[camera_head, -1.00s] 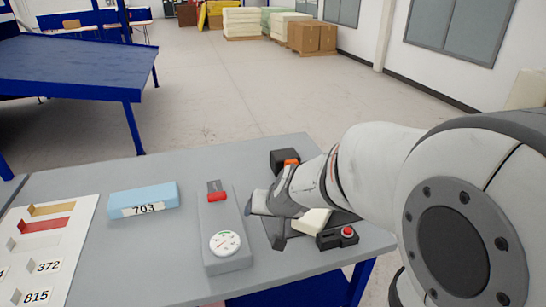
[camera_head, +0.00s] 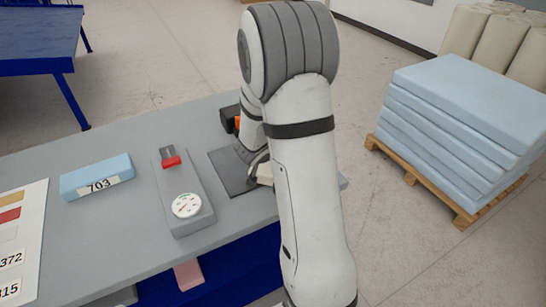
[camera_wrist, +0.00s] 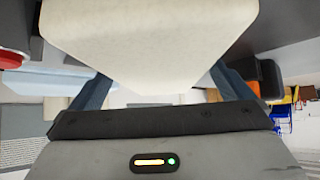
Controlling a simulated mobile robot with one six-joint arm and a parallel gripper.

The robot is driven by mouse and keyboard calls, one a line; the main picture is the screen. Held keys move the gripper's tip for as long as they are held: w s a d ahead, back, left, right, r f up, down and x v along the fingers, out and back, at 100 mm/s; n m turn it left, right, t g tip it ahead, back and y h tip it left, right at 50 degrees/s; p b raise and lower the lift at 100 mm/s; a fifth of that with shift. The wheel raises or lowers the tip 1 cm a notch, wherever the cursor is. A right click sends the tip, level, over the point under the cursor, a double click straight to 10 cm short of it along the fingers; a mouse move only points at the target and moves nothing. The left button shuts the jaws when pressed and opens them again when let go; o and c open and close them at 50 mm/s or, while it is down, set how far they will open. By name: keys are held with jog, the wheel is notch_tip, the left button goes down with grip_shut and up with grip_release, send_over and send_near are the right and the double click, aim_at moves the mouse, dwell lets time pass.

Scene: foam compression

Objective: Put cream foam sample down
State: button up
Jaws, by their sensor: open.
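The cream foam sample (camera_wrist: 150,40) fills the upper middle of the wrist view, close between the two dark fingers of my gripper (camera_wrist: 160,90). My gripper is open, and a contact with the foam cannot be made out. In the head view only a small corner of the cream foam (camera_head: 265,173) shows beside my arm. It is at the right side of the dark flat plate (camera_head: 228,175) on the grey table. My arm hides most of the foam and gripper there, so what bears the foam is unclear.
A gauge device (camera_head: 187,208) with a red part and a blue foam block (camera_head: 97,178) labelled 703 stand left on the grey table (camera_head: 120,245). A sample board (camera_head: 35,240) lies at far left. A pallet of blue foam sheets (camera_head: 460,105) stands right on the floor.

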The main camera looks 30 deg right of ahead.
jog(key=x, duration=0.2)
jog(key=shift+w+d+f, duration=0.1)
jog(key=shift+w+f, duration=0.05)
jog(key=shift+f, duration=0.05)
jog(key=shift+r, duration=0.15)
jog(key=c, duration=1)
